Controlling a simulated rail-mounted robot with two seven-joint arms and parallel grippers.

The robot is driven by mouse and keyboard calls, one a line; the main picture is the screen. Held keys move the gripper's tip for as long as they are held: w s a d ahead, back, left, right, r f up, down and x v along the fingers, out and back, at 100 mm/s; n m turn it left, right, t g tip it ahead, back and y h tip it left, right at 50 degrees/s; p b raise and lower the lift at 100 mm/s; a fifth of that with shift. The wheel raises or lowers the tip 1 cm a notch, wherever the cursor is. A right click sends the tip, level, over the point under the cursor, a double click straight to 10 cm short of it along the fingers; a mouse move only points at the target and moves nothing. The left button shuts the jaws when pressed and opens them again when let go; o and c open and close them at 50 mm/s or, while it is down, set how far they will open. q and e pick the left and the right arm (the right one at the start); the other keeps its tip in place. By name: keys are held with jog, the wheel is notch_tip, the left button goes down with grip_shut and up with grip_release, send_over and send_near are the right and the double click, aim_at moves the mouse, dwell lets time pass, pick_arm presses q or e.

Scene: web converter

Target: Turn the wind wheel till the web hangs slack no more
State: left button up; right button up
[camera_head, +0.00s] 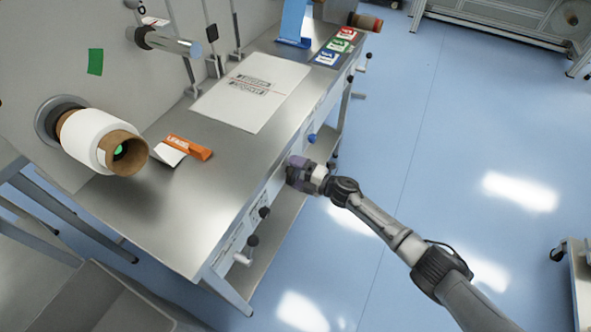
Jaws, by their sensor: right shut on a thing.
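My right gripper (300,172) is at the front face of the steel bench, its arm coming in from the lower right. It is shut on a part there, but the gripper hides that part, so I cannot tell whether it is the wind wheel. A white roll on a brown core (88,137) sits on a spindle at the left wall. A white printed sheet (251,92) lies flat on the bench top. A blue strip (292,22) rises at the back. I cannot make out any slack in the web. My left gripper is out of view.
Crank handles with black knobs (252,241) stick out at the near front corner, and another (369,57) at the far end. A blue knob (312,139) is beside my right gripper.

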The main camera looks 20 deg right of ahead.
jog(key=shift+m, duration=0.3)
dwell(0.4)
jog(key=o, duration=0.6)
jog(key=shift+c, duration=0.2)
jog(key=shift+s+d, duration=0.15)
jog(key=p+v, duration=0.2)
jog(key=v, duration=1.1)
jog(key=shift+d+p, duration=0.15)
jog(key=shift+p, duration=0.25)
